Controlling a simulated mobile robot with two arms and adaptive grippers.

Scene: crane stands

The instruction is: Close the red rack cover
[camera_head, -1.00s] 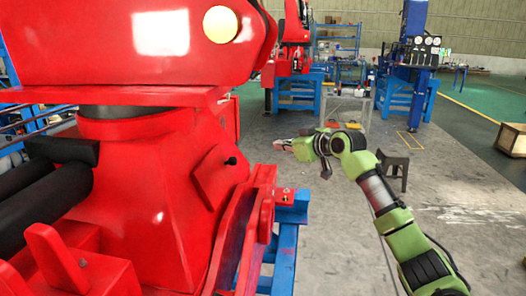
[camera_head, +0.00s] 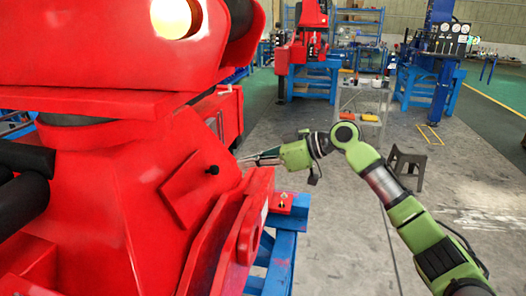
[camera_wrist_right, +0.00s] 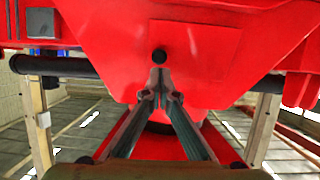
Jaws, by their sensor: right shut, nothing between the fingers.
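The red rack cover (camera_head: 190,192) is a flat square panel on the sloping side of the large red machine, with a small black knob (camera_head: 212,170). It seems to stand slightly proud of the body; I cannot tell how far ajar it is. In the right wrist view the cover (camera_wrist_right: 205,50) is faintly outlined, with the knob (camera_wrist_right: 158,56) near its left edge. My right gripper (camera_head: 243,160) is shut and empty, its tips just right of the knob. In the wrist view its fingertips (camera_wrist_right: 159,78) meet just below the knob. My left gripper is out of view.
A red bracket (camera_head: 250,215) on a blue stand (camera_head: 283,258) lies below my right gripper. A grey cart (camera_head: 366,100) and a dark stool (camera_head: 405,165) stand behind my right arm. Grey floor is open on the right.

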